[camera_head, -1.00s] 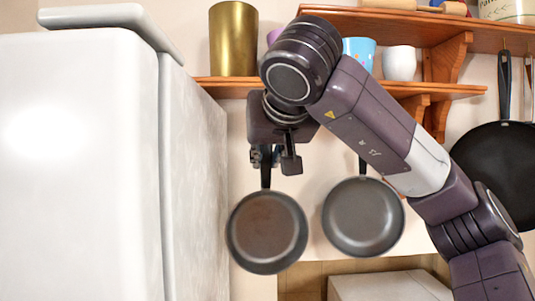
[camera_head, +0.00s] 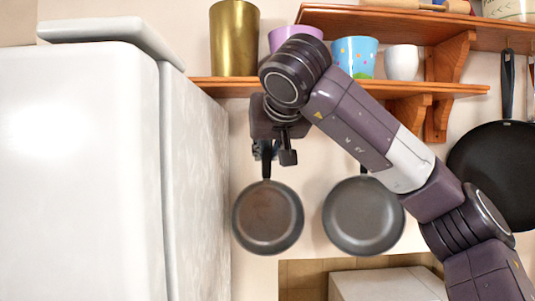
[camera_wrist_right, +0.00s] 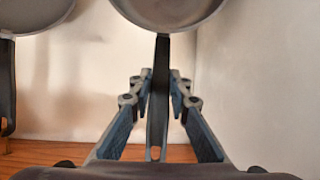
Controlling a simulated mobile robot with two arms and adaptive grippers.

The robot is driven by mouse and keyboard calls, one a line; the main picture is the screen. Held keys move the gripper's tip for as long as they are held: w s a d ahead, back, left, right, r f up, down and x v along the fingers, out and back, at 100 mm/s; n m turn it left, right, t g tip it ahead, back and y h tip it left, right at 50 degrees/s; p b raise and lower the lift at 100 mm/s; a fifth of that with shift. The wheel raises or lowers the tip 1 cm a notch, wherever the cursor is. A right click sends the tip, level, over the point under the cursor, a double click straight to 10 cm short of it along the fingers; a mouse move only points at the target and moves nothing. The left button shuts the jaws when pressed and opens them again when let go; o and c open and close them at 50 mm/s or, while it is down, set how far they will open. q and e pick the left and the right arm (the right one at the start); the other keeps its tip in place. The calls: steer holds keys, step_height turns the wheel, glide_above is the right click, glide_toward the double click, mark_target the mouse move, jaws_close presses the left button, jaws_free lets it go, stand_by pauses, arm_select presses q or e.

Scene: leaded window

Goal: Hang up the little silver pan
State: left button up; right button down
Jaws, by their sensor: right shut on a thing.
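My right gripper (camera_head: 267,152) is shut on the handle of a small grey-silver pan (camera_head: 267,218) with a brownish tint inside. The pan hangs down from the gripper, its open face toward the head camera. In the right wrist view the fingers (camera_wrist_right: 160,78) flank the handle, and part of the pan (camera_wrist_right: 168,14) shows at the top. Whether the pan touches the wall is unclear. The gripper hides the handle's upper end and whatever is behind it. My left gripper is not in view.
A similar grey pan (camera_head: 363,217) hangs to the right, partly behind my arm. A larger black pan (camera_head: 497,172) hangs farther right. A wooden shelf (camera_head: 216,88) with cups is above. A white fridge-like cabinet (camera_head: 90,170) stands close on the left.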

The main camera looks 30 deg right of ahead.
steer(key=shift+w+d+r, duration=0.15)
steer(key=shift+w+d, duration=0.2)
steer(key=shift+w, duration=0.2)
steer(key=shift+w+d+r, duration=0.1)
steer(key=shift+w+d, duration=0.2)
steer(key=shift+w, duration=0.25)
steer(key=shift+w+d, duration=0.65)
steer(key=shift+w, duration=0.1)
steer(key=shift+w+d+f, duration=0.15)
steer(key=shift+w+d, duration=0.1)
steer(key=shift+w, duration=0.1)
steer(key=shift+f, duration=0.35)
steer(key=shift+d, duration=0.1)
steer(key=c, duration=0.6)
jaws_free()
steer(key=shift+f, duration=0.1)
steer(key=shift+o, duration=0.2)
